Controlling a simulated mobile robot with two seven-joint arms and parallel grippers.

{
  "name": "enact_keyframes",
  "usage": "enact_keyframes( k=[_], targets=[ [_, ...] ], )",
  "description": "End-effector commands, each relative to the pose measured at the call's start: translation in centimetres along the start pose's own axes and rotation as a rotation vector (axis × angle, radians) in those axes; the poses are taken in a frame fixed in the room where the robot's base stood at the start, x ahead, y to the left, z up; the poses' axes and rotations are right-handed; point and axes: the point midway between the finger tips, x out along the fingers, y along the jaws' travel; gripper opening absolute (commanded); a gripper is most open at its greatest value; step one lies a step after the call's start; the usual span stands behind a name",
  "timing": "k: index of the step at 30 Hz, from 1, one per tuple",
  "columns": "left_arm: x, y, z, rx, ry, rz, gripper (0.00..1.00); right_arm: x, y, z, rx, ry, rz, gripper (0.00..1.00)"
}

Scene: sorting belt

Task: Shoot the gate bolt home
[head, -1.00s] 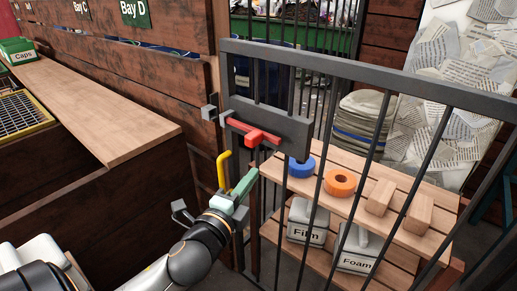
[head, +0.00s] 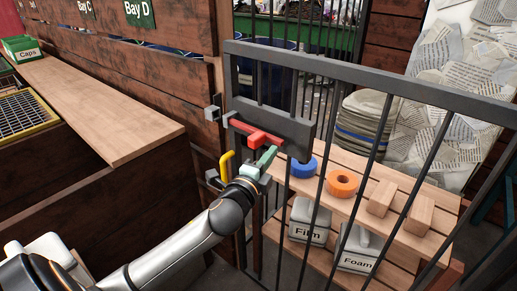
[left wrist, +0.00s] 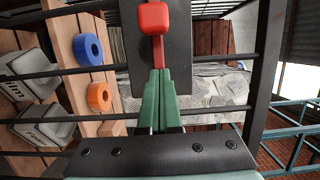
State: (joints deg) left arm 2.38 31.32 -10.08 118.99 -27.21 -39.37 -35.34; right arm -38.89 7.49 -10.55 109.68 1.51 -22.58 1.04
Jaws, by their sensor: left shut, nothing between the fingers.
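The red gate bolt (head: 238,126) lies on a dark plate (head: 297,128) on the grey barred gate. Its red handle (head: 258,138) sticks out from the plate. The bolt's left end is close to the grey keeper (head: 212,113) on the wooden post, with a small gap that looks clear. My left gripper (head: 272,153) is shut and empty, its green fingers together just right of the handle. In the left wrist view the fingertips (left wrist: 160,74) point at the bolt's red bar (left wrist: 158,50), below the red knob (left wrist: 152,18); I cannot tell whether they touch. My right gripper is not in view.
A yellow handle (head: 226,166) stands by the post below the keeper. Behind the bars, a slatted shelf (head: 335,205) holds a blue ring (head: 304,167), an orange ring (head: 342,183) and wooden blocks. A wooden counter (head: 95,112) is at left.

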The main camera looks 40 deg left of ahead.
Motion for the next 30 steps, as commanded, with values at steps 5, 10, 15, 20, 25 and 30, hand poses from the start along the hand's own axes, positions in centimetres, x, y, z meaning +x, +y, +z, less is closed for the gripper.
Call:
enact_keyframes(
  k=[5, 10, 15, 20, 25, 30],
  targets=[
    [0.4, 0.1, 2.7, 0.006, -0.004, 0.003, 0.00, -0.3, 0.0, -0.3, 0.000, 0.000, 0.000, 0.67],
    [0.6, 0.1, 3.4, 0.004, -0.002, 0.002, 0.00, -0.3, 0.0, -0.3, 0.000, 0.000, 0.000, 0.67],
    [0.6, 0.1, 3.5, 0.003, -0.002, 0.002, 0.00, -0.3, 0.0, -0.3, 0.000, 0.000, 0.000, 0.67],
    [0.6, 0.1, 3.6, 0.004, -0.003, 0.002, 0.00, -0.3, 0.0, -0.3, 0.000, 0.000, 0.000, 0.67],
    [1.3, 0.0, 6.2, 0.009, -0.007, 0.004, 0.00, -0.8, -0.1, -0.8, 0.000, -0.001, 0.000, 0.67],
    [2.0, 0.0, 9.2, 0.007, -0.006, 0.004, 0.00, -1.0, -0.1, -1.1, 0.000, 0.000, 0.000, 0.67]
  ],
)
